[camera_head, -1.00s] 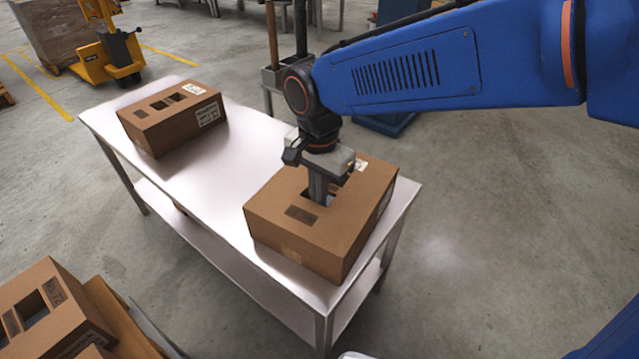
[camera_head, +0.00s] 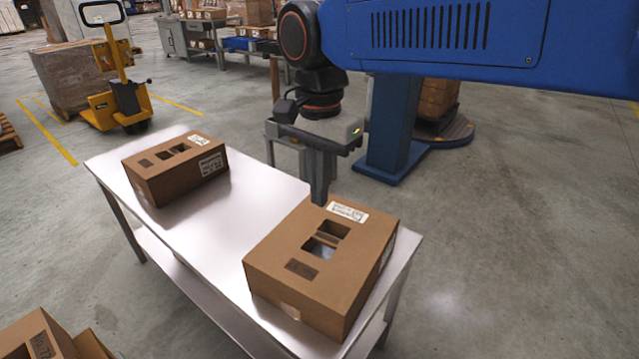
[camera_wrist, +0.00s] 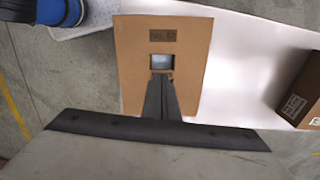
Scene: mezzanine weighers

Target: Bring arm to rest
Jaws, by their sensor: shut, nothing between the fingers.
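My gripper (camera_head: 319,190) is shut and empty, pointing down above the near cardboard box (camera_head: 290,282) in the head view. Its fingers are out of the box's openings. In the wrist view the shut fingers (camera_wrist: 161,95) overlap the box (camera_wrist: 133,70) just below one rectangular opening, where something grey shows inside. In the head view this box has two square openings, a dark label patch and white labels. My blue arm reaches in from the upper right.
The boxes stand on a steel table (camera_head: 246,214). A second box (camera_head: 180,182) stands at its far left end. More cartons (camera_head: 35,340) are at lower left. A yellow pallet truck (camera_head: 124,95) and a blue column (camera_head: 396,125) stand behind. Floor on the right is clear.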

